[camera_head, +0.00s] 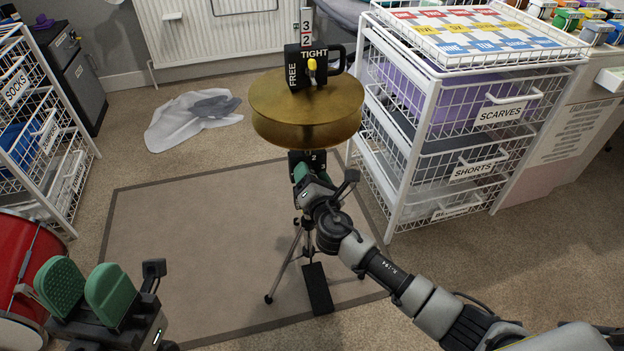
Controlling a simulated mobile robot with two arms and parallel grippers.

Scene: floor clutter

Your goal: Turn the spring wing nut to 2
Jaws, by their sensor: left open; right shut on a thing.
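A hi-hat stand with brass cymbals (306,105) stands on a mat. Below the cymbals is a black plate (306,158) with white numbers, of which 2 and 3 are readable. My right gripper (300,173) reaches in to the stand just under the cymbals, beside this plate, and is shut. The spring wing nut is hidden behind its fingers, so its setting cannot be read. My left gripper (85,289), with green finger pads, is open and empty at the lower left, well away from the stand.
A black FREE/TIGHT plate (308,68) and a number scale (306,32) rise above the cymbals. A wire drawer unit (470,130) stands close on the right, a wire rack (45,140) on the left. A red drum (28,265) is near my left gripper. The mat (190,240) has free room.

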